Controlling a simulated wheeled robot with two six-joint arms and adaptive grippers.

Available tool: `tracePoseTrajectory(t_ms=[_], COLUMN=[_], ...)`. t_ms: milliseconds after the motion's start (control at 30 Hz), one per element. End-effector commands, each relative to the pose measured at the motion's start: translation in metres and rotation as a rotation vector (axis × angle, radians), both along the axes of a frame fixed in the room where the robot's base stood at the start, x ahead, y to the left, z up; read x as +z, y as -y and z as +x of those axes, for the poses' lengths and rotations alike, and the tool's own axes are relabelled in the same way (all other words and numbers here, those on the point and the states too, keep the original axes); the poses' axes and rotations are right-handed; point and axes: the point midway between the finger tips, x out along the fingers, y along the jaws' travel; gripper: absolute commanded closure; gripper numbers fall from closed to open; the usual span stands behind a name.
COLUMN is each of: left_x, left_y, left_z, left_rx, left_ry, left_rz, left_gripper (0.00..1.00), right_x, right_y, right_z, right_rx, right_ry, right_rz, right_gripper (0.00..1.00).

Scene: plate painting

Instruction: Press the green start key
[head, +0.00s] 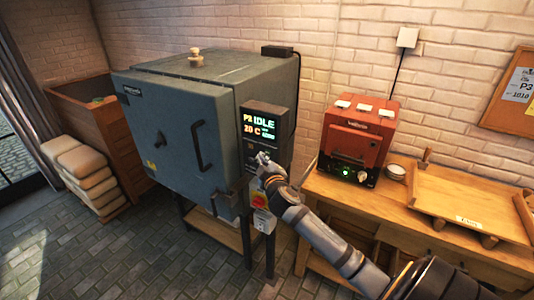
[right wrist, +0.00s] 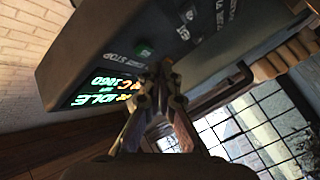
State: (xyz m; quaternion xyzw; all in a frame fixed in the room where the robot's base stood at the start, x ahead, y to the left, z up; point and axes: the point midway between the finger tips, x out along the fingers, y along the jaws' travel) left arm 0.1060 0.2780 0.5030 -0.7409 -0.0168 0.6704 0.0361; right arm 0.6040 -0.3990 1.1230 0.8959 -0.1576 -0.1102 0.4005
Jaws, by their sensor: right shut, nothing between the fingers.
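The grey kiln (head: 170,120) stands against the brick wall with its door shut. Its dark control panel (head: 279,114) has a lit display (head: 260,127) reading P3, IDLE and 20 C. My right gripper (head: 262,158) is in front of the panel's lower part, below the display. In the right wrist view the panel (right wrist: 85,45) appears turned over, with the green key (right wrist: 143,47) just beyond my shut, empty fingertips (right wrist: 158,72). I cannot tell whether they touch the panel. In the head view the green key is not clearly visible, probably behind the gripper. My left gripper is not in view.
A red-orange box (head: 357,139) with a green light stands on the wooden bench (head: 330,190) right of the kiln. A wooden tray (head: 470,200) lies further right. Stacked sacks (head: 85,175) and a wooden bin (head: 100,120) stand left. The tiled floor in front is clear.

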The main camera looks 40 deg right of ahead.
Motion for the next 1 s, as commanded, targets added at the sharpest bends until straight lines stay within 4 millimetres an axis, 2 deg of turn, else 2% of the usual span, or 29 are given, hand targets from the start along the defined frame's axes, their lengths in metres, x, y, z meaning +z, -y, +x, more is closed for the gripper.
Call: tracePoseTrajectory(t_ms=[1000], left_x=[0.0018], left_y=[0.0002], left_z=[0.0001], left_rx=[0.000], left_ry=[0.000], left_rz=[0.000], left_gripper=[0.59], right_x=[0.0004], right_y=[0.0098], right_z=[0.0040], right_rx=[0.000], right_ry=[0.000], right_rz=[0.000], right_gripper=[1.00])
